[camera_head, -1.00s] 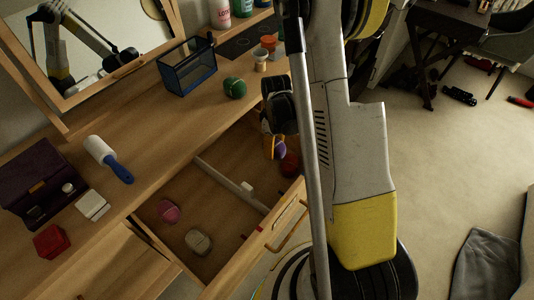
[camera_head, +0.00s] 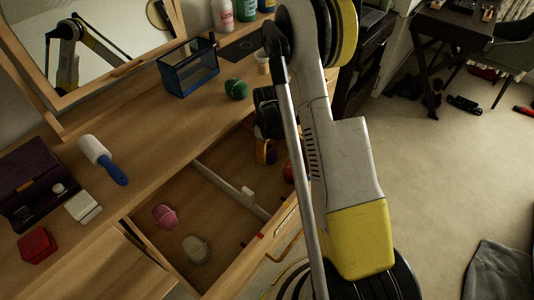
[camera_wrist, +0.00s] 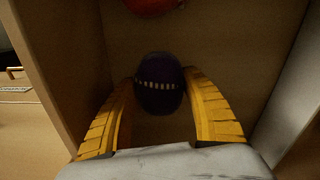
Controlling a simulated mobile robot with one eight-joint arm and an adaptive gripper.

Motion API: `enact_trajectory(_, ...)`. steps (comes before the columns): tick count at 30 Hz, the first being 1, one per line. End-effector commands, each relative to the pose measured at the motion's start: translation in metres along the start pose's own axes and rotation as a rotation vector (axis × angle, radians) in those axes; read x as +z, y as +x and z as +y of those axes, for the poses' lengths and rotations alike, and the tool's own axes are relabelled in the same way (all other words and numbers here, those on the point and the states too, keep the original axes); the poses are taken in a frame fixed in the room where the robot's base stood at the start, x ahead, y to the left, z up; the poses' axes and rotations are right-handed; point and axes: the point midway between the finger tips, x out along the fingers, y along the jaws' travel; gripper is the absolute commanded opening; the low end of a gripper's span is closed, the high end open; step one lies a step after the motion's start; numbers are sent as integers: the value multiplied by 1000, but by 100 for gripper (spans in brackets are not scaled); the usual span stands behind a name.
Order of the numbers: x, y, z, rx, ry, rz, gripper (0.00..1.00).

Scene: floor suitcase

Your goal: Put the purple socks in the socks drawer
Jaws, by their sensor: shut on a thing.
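My gripper (camera_wrist: 160,78) has its yellow fingers shut on the dark purple socks (camera_wrist: 159,97), a rolled bundle with a pale dashed band. In the wrist view the bundle sits between the fingers, over a wooden drawer compartment. In the head view my gripper (camera_head: 265,152) is over the far right part of the open drawer (camera_head: 222,212), and the socks are mostly hidden there. A divider splits this drawer. A pink bundle (camera_head: 165,217) and a grey-beige bundle (camera_head: 196,250) lie in the near left compartment. A red thing (camera_head: 288,172) is beside my gripper, also at the top of the wrist view (camera_wrist: 152,5).
On the dresser top are a green bundle (camera_head: 236,89), a blue mesh box (camera_head: 189,72), a lint roller (camera_head: 104,160), a dark open case (camera_head: 40,185) and a red box (camera_head: 37,246). The mirror (camera_head: 105,45) stands behind. Floor at right is mostly clear.

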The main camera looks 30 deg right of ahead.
Motion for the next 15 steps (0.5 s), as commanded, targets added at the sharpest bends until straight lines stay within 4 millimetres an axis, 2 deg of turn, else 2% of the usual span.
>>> enact_trajectory(2, 0, 2, 0, 0, 0, 0, 20)
enact_trajectory(3, 0, 2, 0, 0, 0, 0, 63)
enact_trajectory(4, 0, 2, 0, 0, 0, 0, 72)
enact_trajectory(5, 0, 2, 0, 0, 0, 0, 75)
enact_trajectory(15, 0, -1, 0, 0, 0, 0, 75)
